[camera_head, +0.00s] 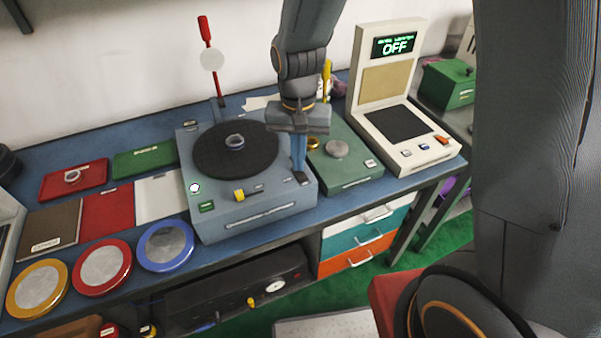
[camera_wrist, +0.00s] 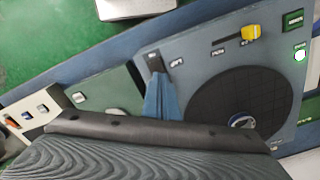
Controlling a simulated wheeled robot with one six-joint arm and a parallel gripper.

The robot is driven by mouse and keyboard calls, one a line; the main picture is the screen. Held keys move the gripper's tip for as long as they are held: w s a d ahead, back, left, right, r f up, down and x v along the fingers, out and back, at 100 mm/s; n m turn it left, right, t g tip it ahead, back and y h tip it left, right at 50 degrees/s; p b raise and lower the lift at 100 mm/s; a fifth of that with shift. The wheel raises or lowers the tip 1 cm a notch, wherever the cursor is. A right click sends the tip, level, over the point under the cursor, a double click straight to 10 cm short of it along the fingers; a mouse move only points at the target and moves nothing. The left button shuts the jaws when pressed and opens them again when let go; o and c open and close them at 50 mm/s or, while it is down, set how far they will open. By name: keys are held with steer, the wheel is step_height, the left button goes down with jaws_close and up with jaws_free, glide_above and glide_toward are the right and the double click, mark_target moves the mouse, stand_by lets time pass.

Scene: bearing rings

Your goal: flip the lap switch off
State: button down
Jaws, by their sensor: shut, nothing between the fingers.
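The blue-grey machine (camera_head: 220,211) with a dark round plate (camera_head: 215,160) stands on the bench. A small black switch (camera_head: 302,179) sits at its front right corner; it also shows in the wrist view (camera_wrist: 154,61). Its label is too small to read surely, and I cannot tell which way it is tipped. My gripper (camera_head: 299,172) points down over that corner, shut and empty. In the wrist view its blue fingertips (camera_wrist: 157,78) are right beside the switch; contact is unclear. A ring (camera_head: 235,141) lies on the plate.
A yellow knob (camera_head: 239,194) and a white round button (camera_head: 195,188) are on the same machine. A green device (camera_head: 352,174) stands close on the right. Beyond it, a cream device (camera_head: 440,152) has a screen (camera_head: 395,45) reading OFF.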

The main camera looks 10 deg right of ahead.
steer(key=shift+f, duration=0.35)
steer(key=shift+r, duration=0.15)
step_height(320, 180, up, 7)
steer(key=p, duration=0.6)
stand_by(0.4)
stand_by(0.3)
steer(key=s+d+f+n+b, duration=0.1)
steer(key=s+d+b, duration=0.2)
steer(key=d, duration=0.3)
steer(key=s+d+f+n+t+b, duration=0.1)
steer(key=s+d+b, duration=0.3)
steer(key=d, duration=0.2)
steer(key=shift+s+d+n, duration=0.25)
steer(key=shift+d+n, duration=0.1)
steer(key=shift+n, duration=0.05)
